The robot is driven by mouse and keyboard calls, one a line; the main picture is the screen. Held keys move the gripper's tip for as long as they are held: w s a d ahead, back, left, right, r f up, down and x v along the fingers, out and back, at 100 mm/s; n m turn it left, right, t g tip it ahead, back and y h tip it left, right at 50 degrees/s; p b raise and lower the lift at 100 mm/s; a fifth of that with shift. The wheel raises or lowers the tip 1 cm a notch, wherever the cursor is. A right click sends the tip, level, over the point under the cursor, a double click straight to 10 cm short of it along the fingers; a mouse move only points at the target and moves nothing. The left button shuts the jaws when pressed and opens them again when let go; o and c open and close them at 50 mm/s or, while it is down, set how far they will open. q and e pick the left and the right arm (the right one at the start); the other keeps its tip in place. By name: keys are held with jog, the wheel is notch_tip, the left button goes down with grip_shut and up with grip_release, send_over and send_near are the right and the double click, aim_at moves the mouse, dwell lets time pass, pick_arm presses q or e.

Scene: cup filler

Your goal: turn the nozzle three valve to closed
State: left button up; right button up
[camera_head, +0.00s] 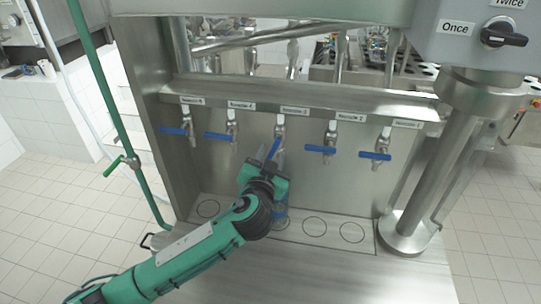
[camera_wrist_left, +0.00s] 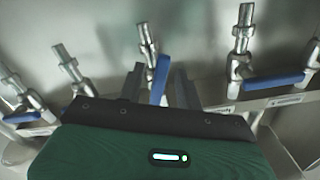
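The nozzle three valve (camera_head: 280,127) is the middle tap of the row. Its blue handle (camera_wrist_left: 160,79) points out toward my left gripper, unlike the sideways handles of the other taps. My left gripper (camera_head: 271,149) is at this handle, in front of the steel panel. In the left wrist view the two fingers (camera_wrist_left: 158,86) are apart, one on each side of the blue handle, with gaps showing. The gripper hides part of the handle in the head view. My right gripper is not in view.
Neighbouring taps have blue handles, at left (camera_head: 221,136) and right (camera_head: 321,149), close to the gripper. A bluish object (camera_head: 281,216), partly hidden by my arm, stands below nozzle three. A steel column (camera_head: 408,225) stands at right. A dial (camera_head: 497,37) is at upper right.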

pick_arm(q)
grip_shut()
jog(key=shift+w+a+r+m+p, duration=0.1)
jog(key=shift+a+r+m+p, duration=0.3)
jog(key=shift+m, duration=1.85)
jog(key=shift+w+a+r+m+p, duration=0.1)
jog(key=shift+a+r+m, duration=0.4)
jog(key=shift+m, duration=1.8)
jog(key=shift+a+r+m+p, duration=0.25)
jog(key=shift+r+m, duration=0.4)
jog(key=shift+m, duration=1.6)
grip_release()
jog(key=shift+d, duration=0.1)
